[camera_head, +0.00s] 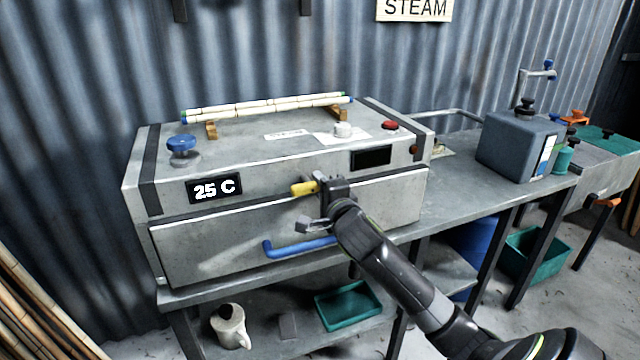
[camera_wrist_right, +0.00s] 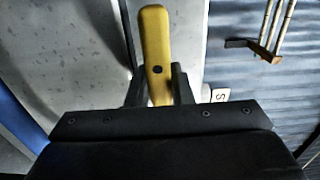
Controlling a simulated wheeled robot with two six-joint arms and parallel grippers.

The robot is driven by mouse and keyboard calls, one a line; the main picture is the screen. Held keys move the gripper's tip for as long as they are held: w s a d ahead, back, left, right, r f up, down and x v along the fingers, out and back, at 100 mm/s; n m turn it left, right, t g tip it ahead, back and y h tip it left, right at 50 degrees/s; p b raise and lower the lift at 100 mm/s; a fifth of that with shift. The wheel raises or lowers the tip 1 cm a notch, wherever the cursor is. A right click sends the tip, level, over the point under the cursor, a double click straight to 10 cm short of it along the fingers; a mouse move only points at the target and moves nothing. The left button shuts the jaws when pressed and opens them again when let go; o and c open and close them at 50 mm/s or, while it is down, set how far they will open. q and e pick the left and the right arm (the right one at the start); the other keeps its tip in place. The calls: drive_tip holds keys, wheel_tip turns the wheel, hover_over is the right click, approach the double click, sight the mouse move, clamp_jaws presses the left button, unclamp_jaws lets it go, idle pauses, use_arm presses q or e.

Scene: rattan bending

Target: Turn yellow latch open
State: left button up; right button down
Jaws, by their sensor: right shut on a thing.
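The yellow latch (camera_head: 303,188) is on the front of the grey steam box (camera_head: 290,222), at the seam above its front door. It lies about level, pointing left in the head view. My right gripper (camera_head: 322,190) is shut on the latch. In the right wrist view the yellow latch (camera_wrist_right: 156,50) stands up between the two dark fingers (camera_wrist_right: 160,88), with a dark pivot dot near them. Part of the latch is hidden by the gripper in the head view. My left gripper is in neither view.
A blue door handle (camera_head: 290,247) is just below my right gripper. Rattan poles (camera_head: 265,106) lie on wooden rests on the box top. A grey tank (camera_head: 515,145) stands right.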

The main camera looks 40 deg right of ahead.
drive_tip(key=shift+f, duration=0.1)
idle(0.3)
drive_tip(key=c, duration=1.3)
unclamp_jaws()
drive_tip(key=shift+s, duration=0.1)
